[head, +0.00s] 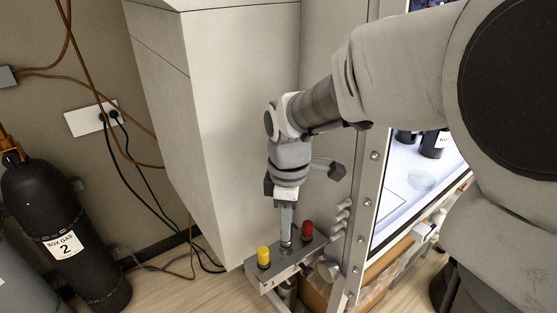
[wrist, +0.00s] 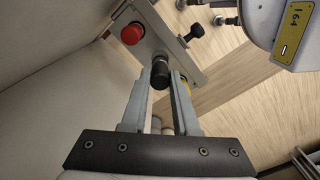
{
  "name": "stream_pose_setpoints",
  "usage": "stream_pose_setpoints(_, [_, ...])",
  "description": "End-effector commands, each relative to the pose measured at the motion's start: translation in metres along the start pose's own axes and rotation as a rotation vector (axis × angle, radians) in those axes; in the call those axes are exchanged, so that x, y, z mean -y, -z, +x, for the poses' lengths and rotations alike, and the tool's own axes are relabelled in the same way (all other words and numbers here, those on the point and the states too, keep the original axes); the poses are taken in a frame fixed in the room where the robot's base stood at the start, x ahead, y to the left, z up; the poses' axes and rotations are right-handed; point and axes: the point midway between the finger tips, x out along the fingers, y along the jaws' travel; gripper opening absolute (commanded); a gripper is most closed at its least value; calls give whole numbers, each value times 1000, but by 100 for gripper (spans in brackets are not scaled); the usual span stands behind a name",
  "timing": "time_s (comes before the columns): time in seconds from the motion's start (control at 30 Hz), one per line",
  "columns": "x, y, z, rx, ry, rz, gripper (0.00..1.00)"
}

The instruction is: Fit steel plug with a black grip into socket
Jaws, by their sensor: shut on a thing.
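My gripper (head: 286,236) points down at a metal bracket (head: 270,272) low beside the tall pale cabinet. In the wrist view, my gripper (wrist: 160,82) is shut on the black grip (wrist: 160,70) of the plug. The plug is between a red cap (head: 307,229) and a yellow cap (head: 264,255) on the bracket. Its steel part is mostly hidden under the grip and fingers. The socket is hidden beneath, so I cannot tell whether the plug is above it or inside it.
The cabinet (head: 220,120) rises close behind my gripper. A glass-fronted box frame (head: 365,220) with bolts and fittings stands close to the right. A black knob (wrist: 191,33) sticks out near the bracket. A black gas cylinder (head: 60,220) stands left. Cables hang along the wall.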

Motion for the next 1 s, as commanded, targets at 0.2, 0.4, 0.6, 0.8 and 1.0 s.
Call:
stream_pose_setpoints(0.2, [1, 0, 30, 2, 3, -1, 0])
stream_pose_setpoints(0.4, [0, 0, 32, 0, 0, -1, 0])
stream_pose_setpoints(0.6, [0, 0, 36, 0, 1, 0, 0])
stream_pose_setpoints(0.8, [0, 0, 36, 1, 1, 0, 57])
stream_pose_setpoints(1.0, [0, 0, 36, 1, 1, 0, 58])
